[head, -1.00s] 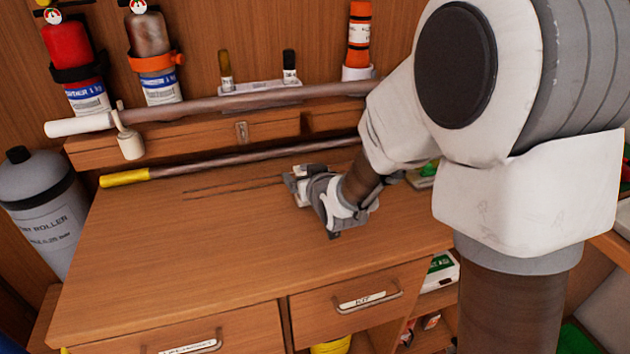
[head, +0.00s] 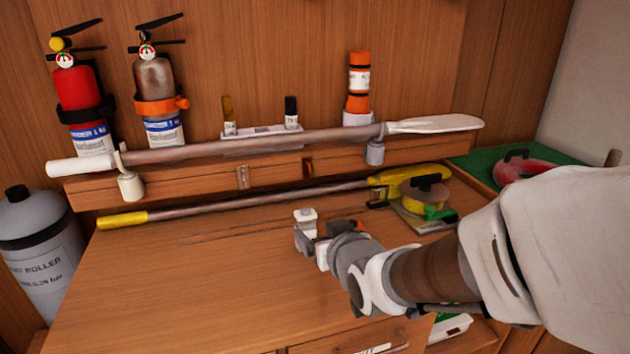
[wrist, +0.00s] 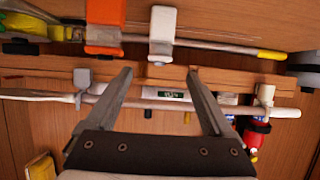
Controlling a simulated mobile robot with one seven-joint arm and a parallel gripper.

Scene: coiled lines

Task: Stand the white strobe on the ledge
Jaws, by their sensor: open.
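The white strobe (head: 306,217) stands on the wooden bench top, just past my gripper (head: 307,242) in the head view. In the wrist view, which looks upside down, the white strobe (wrist: 162,32) appears ahead of the gap between my two fingers (wrist: 160,74). My gripper is open and nothing shows between its fingertips. The ledge (head: 215,185) is the raised wooden strip along the back wall. The strobe's lower part is partly hidden by my gripper in the head view.
An orange item (wrist: 103,28) stands beside the strobe. A paddle (head: 300,138) hangs in front of the ledge. A yellow-ended pole (head: 260,200) lies behind the strobe. A yellow reel (head: 425,200) sits right. The bench's left side is clear.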

